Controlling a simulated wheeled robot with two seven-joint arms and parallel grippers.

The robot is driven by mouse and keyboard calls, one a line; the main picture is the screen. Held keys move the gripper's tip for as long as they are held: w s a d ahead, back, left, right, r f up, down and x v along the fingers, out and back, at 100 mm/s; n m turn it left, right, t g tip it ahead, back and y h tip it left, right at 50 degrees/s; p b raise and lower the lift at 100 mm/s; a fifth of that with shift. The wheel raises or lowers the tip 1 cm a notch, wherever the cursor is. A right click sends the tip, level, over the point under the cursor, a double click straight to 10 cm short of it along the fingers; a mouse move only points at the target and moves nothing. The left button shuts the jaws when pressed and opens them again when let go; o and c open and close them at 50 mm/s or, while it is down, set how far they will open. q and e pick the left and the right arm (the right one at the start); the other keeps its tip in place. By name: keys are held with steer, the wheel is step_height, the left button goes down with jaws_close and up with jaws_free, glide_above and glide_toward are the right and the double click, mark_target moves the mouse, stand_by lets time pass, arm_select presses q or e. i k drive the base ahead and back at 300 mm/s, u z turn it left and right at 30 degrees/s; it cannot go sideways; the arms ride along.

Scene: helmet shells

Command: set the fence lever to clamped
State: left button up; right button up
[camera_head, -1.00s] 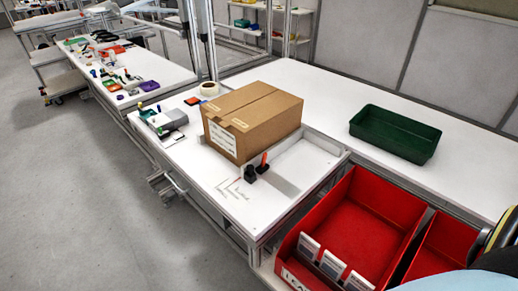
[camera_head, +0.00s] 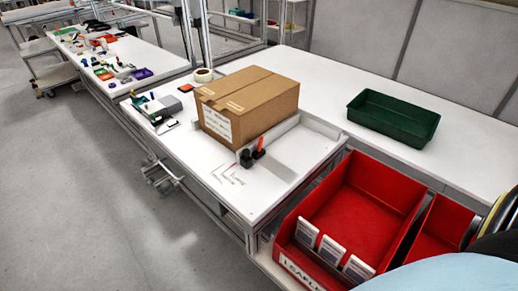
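The fence lever (camera_head: 258,147) has an orange-red handle standing up from a black base. It is on the white table (camera_head: 200,178), just in front of the cardboard box (camera_head: 250,104). The pale fence (camera_head: 287,177) runs beside the lever toward the right. Lines and small lettering (camera_head: 228,173) are printed on the table left of the lever, too small to read. From here I cannot tell which setting the lever is in. Neither of my grippers is in view.
A red bin (camera_head: 357,213) with white cards stands at the right front. A green tray (camera_head: 393,117) sits on the back table. A tape roll (camera_head: 204,75) and a small grey device (camera_head: 165,105) lie left of the box.

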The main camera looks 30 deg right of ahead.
mark_target(259, 148)
steer(key=u, duration=0.75)
steer(key=i, duration=1.9)
steer(key=z, duration=3.35)
steer(key=i, duration=0.5)
steer(key=u, duration=0.05)
